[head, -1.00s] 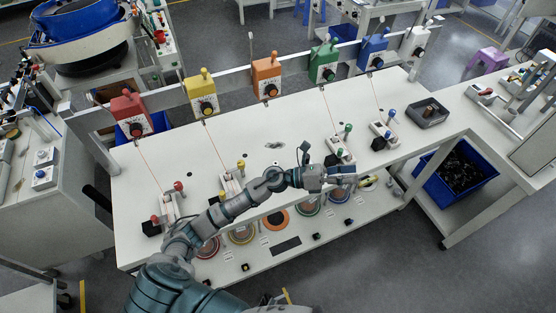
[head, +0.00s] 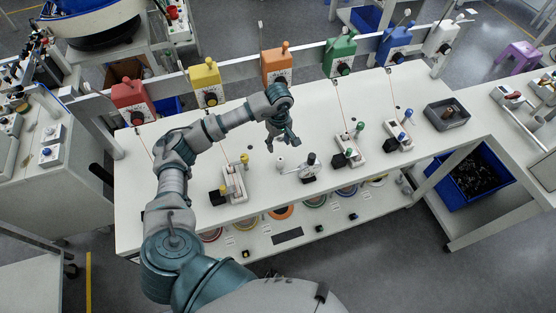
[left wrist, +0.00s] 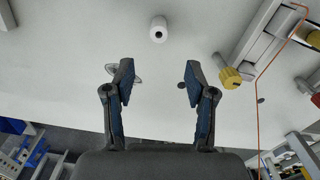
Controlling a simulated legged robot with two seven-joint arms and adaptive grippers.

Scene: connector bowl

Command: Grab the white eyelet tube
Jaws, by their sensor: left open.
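A small white tube (left wrist: 158,29) with a dark round hole in its end lies on the white table (left wrist: 60,75), near the top middle of the left wrist view. My left gripper (head: 283,144) points down over the middle of the table. In the left wrist view its two dark fingers (left wrist: 157,80) are spread wide with nothing between them. The tube shows beyond the fingertips, near the line midway between them, and the fingers do not touch it. My right gripper is not in view.
A white device with a black knob (head: 309,170) stands right of my left gripper. A yellow-handled fixture (head: 234,182) stands to the left, and green (head: 347,152) and blue (head: 398,137) ones to the right. Coloured boxes line the rail behind. A grey tray (head: 447,115) sits at the right.

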